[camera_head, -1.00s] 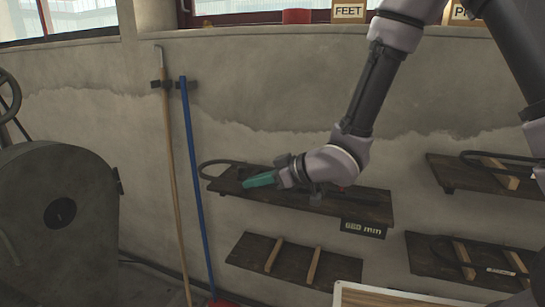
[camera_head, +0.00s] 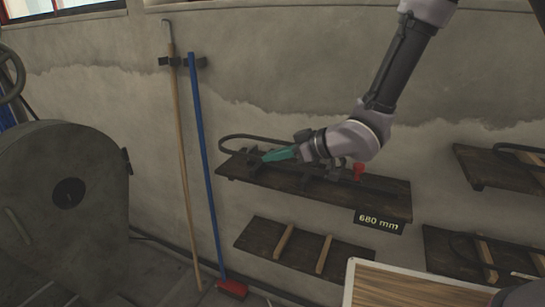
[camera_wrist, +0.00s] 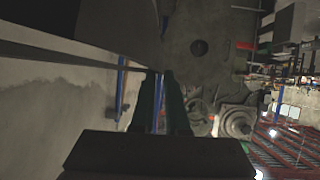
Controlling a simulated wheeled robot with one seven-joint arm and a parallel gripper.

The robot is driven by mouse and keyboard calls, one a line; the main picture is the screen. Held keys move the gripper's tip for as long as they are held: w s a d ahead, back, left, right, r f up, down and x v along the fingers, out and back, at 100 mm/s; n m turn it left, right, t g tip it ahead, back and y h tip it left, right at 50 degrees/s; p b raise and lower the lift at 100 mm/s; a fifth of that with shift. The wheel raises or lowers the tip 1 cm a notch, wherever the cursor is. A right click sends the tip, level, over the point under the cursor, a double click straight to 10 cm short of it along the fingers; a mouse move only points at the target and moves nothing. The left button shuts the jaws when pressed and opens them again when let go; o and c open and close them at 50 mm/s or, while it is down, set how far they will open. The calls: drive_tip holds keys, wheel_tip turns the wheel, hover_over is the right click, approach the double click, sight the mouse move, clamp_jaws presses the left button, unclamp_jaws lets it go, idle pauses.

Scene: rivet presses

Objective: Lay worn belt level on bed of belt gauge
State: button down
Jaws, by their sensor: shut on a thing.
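The worn belt (camera_head: 236,138) is a dark, thin loop at the left end of the upper wall shelf marked 680 mm. Its rounded end shows just above the board. My gripper (camera_head: 276,155), with teal fingertips, is shut on the belt over the left half of that shelf. In the wrist view, my fingers (camera_wrist: 160,100) are close together, and a dark strip, seemingly the belt, runs in from the left to their tips. My gripper and wrist hide much of the belt's right part. I cannot identify the belt gauge for certain.
The shelf (camera_head: 385,203) carries dark fittings and a red part (camera_head: 358,170). A lower shelf (camera_head: 262,239) has two wooden slats. More shelves are at right. A blue-handled broom (camera_head: 205,160) and a wooden pole (camera_head: 178,150) stand at left, beside a grey machine (camera_head: 62,220).

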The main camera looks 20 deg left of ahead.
drive_tip(key=shift+w+f, duration=0.85)
drive_tip(key=shift+w, duration=3.25)
drive_tip(key=shift+w+d+f, duration=0.1)
drive_tip(key=shift+d+f, duration=0.1)
drive_tip(key=shift+f, duration=1.25)
drive_tip(key=shift+w+d+f, duration=0.1)
drive_tip(key=shift+d+f, duration=0.05)
drive_tip(key=shift+f, duration=1.25)
drive_tip(key=c, duration=0.8)
unclamp_jaws()
drive_tip(key=shift+c, duration=0.2)
drive_tip(key=shift+d, duration=0.1)
